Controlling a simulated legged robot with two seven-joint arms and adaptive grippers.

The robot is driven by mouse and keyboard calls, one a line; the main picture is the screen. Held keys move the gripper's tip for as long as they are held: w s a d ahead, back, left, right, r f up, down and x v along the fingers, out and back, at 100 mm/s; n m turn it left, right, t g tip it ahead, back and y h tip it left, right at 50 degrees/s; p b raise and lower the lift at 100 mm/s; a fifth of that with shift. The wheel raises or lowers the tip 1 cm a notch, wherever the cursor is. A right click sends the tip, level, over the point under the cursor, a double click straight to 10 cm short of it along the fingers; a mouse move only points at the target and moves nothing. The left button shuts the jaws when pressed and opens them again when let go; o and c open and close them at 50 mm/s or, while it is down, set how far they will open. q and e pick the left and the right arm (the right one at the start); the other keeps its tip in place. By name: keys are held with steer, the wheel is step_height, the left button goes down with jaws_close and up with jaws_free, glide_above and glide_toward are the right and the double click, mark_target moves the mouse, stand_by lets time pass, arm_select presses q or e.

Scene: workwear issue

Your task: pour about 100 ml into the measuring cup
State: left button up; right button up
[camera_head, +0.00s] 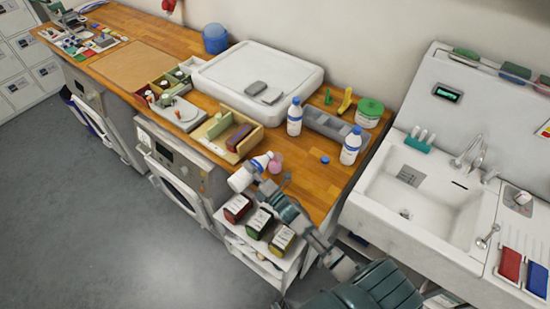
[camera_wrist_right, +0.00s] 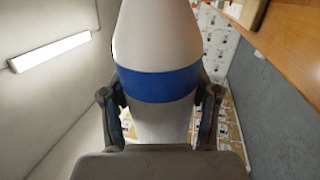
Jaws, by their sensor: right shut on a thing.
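My right gripper (camera_head: 262,184) is shut on a white bottle with a blue band (camera_head: 240,180), at the front edge of the wooden counter. The bottle is tilted in the head view. In the right wrist view the bottle (camera_wrist_right: 156,84) stands between both fingers, its blue band just above them. A small pinkish cup-like vessel (camera_head: 277,163) is right beside the bottle on the counter; it may be the measuring cup, but its markings are too small to see. I cannot tell whether liquid is flowing. My left gripper is not in view.
Two similar bottles stand behind, one left (camera_head: 295,117) and one right (camera_head: 351,146), by a grey tray (camera_head: 322,122). A blue cap (camera_head: 325,160) lies on bare counter. A wooden box (camera_head: 216,126) is to the left. Labelled dark jars (camera_head: 259,223) stand below the edge.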

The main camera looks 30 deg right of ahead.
steer(key=shift+r+m+p, duration=0.55)
steer(key=shift+m+p, duration=0.05)
steer(key=shift+m, duration=0.1)
stand_by(1.4)
step_height(320, 180, down, 3)
steer(key=n+b, duration=0.2)
steer(key=b, duration=0.1)
steer(key=shift+s+a+r, duration=0.1)
steer(key=n, duration=0.1)
steer(key=n+y, duration=0.1)
steer(key=shift+a+n+b, duration=0.3)
steer(key=shift+b, duration=0.05)
steer(key=shift+r+n, duration=0.15)
steer(key=shift+n, duration=0.25)
steer(key=shift+d+r+n+g+y+p, duration=0.3)
steer(key=shift+r+n+g+y+p, duration=0.2)
steer(key=shift+r+n+p, duration=0.35)
steer(key=shift+f, duration=0.2)
